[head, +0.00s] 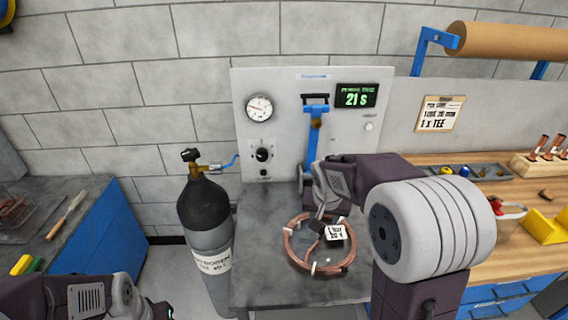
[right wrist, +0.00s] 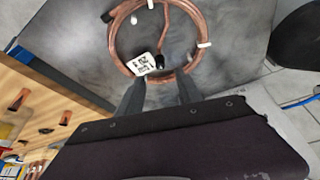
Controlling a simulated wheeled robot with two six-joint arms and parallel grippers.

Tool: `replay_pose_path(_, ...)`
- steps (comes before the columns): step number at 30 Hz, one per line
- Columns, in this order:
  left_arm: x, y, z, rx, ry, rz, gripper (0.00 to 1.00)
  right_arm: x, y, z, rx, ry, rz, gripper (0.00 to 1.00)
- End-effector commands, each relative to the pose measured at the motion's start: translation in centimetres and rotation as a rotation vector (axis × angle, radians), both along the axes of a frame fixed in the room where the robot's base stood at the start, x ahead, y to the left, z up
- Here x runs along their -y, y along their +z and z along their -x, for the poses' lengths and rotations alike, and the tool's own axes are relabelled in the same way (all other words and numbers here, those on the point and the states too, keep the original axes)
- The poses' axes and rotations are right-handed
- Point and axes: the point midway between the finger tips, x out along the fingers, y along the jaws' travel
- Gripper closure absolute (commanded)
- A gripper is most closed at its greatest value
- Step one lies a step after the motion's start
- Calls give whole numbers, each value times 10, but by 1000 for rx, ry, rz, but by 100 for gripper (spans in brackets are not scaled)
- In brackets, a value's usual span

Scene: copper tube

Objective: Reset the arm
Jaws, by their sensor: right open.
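My right gripper (head: 322,212) reaches in from the right, in front of the test panel, over the copper tube coil (head: 289,252). Its jaws are open with nothing between them. In the right wrist view, its two dark fingers (right wrist: 161,90) point at the near rim of the coil (right wrist: 118,55); I cannot tell the gap in height. The coil lies on the grey bench with white ties and a small white tag (head: 335,232). My left arm shows only at the bottom left; its fingers are out of the picture.
A grey panel (head: 300,128) carries a gauge (head: 258,107), a blue clamp (head: 313,135) and a display (head: 357,97) reading 21 s. A dark gas cylinder (head: 205,232) stands left of the bench. A wooden bench (head: 430,160) with trays and copper fittings lies right.

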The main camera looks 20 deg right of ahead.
Motion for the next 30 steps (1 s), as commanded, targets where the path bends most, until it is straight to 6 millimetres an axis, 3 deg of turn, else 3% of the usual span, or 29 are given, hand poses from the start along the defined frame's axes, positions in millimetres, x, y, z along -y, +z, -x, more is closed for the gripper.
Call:
replay_pose_path(2,0,0,0,0,0,0,77,-5,1,-1,3,12,0,57)
replay_pose_path(4,0,0,0,0,0,0,77,-23,-6,12,-21,48,-11,57)
replay_pose_path(9,0,0,0,0,0,0,77,-73,-64,98,-197,218,-86,57)
replay_pose_path(13,0,0,0,0,0,0,77,-89,-93,151,-288,380,-115,57)
replay_pose_path(18,0,0,0,0,0,0,77,-91,-94,149,-279,486,-96,57)
replay_pose_path(30,0,0,0,0,0,0,77,-90,-94,149,-279,485,-96,57)
